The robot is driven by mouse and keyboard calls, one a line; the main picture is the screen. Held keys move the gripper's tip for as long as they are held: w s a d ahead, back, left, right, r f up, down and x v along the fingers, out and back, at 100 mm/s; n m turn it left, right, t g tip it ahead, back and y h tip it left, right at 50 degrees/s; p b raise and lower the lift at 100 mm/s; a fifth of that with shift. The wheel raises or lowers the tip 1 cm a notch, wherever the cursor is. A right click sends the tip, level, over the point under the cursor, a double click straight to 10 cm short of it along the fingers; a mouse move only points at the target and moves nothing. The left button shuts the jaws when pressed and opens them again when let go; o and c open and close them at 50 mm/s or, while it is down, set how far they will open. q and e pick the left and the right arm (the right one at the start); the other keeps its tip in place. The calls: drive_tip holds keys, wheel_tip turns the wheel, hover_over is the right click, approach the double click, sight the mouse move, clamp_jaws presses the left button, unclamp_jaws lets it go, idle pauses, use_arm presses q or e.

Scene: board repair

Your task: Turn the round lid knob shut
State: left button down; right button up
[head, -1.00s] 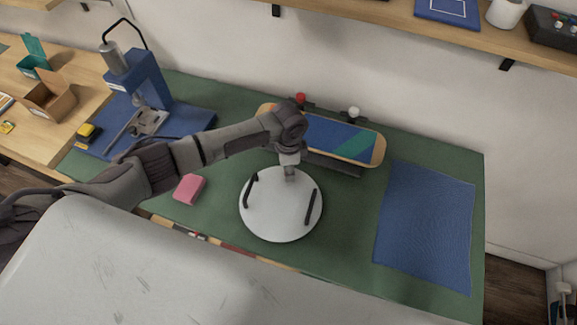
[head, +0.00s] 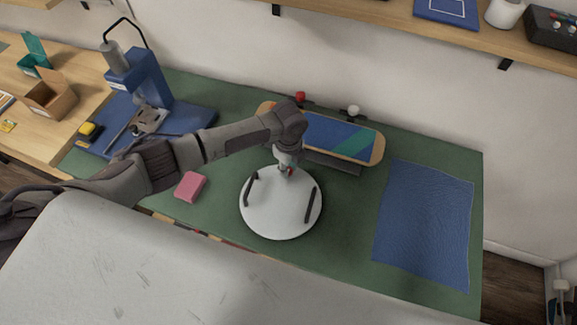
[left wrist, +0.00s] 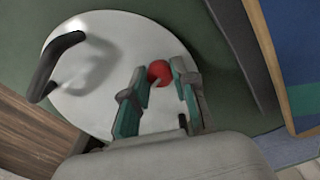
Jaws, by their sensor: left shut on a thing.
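The round white lid (head: 278,212) lies on the green mat, with two dark bar handles on it. A red knob (left wrist: 159,71) stands near the lid's far edge; only a little of it shows in the head view (head: 291,171). My left gripper (head: 287,168) reaches down over that edge from above. In the left wrist view its green-padded fingers (left wrist: 160,76) stand on either side of the red knob and are shut on it. How far the knob is turned cannot be told. My right gripper is not in view.
A blue and teal skateboard deck (head: 345,138) sits on a stand just behind the lid. A pink block (head: 190,186) lies to the left, and a blue press (head: 150,85) stands further left. A blue textured mat (head: 425,225) lies at the right.

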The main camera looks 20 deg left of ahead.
sight(289, 169)
use_arm(q)
drive_tip(key=shift+m, duration=0.7)
drive_tip(key=c, duration=0.9)
unclamp_jaws()
wheel_tip(289, 169, up, 12)
